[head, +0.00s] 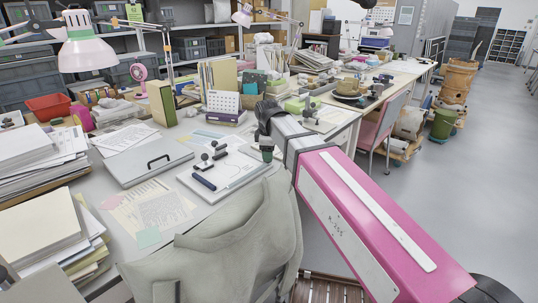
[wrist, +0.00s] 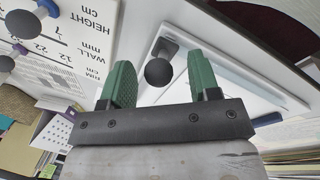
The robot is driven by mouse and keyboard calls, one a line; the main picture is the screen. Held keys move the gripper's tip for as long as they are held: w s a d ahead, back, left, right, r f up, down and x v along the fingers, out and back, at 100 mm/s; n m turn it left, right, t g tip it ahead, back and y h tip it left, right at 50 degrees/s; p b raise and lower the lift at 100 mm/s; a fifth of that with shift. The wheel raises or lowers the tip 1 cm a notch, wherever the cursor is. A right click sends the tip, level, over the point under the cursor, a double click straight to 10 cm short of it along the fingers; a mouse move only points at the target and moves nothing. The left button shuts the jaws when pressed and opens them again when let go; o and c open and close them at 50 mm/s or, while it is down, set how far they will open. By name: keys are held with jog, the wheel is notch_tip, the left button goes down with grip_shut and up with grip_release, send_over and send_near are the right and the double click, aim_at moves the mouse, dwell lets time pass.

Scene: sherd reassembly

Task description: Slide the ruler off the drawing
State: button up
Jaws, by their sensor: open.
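A white drawing board (head: 228,184) with a pale sheet lies on the desk in the head view, left of my gripper. Dark knobbed pieces (head: 205,158) stand at its far left, and a dark blue rod (head: 204,183) lies on its left part. My gripper (head: 266,153), with green fingers, is open above the board's far right side. In the wrist view, a round dark knob (wrist: 158,73) on a grey base appears between the open fingers (wrist: 160,80); I cannot tell its distance from them. I cannot clearly tell the ruler's outline from the pale sheet and board edges.
A grey closed case (head: 145,162) lies left of the board. Papers (head: 160,208) lie in front of it. A grey cloth-covered form (head: 225,250) fills the front. Books and a white card (head: 222,102) stand behind the board. Stacked papers (head: 30,150) fill the left.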

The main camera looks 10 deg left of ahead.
notch_tip(320, 180, up, 9)
jog(key=s, duration=0.1)
jog(key=shift+s+d, duration=0.15)
jog(key=shift+s, duration=0.25)
jog(key=w+d+f+m, duration=0.3)
jog(key=d+f+m, duration=0.2)
jog(key=d+f, duration=0.65)
jog(key=s+d+f+m+g, duration=0.1)
jog(key=s+d+f+m, duration=0.2)
jog(key=d+f+m, duration=0.4)
jog(key=s+d+f+m+g, duration=0.1)
jog(key=s+d+f+m, duration=0.3)
jog(key=d+f, duration=1.1)
jog(key=d+m, duration=0.3)
jog(key=d, duration=0.4)
jog(key=shift+s, duration=0.1)
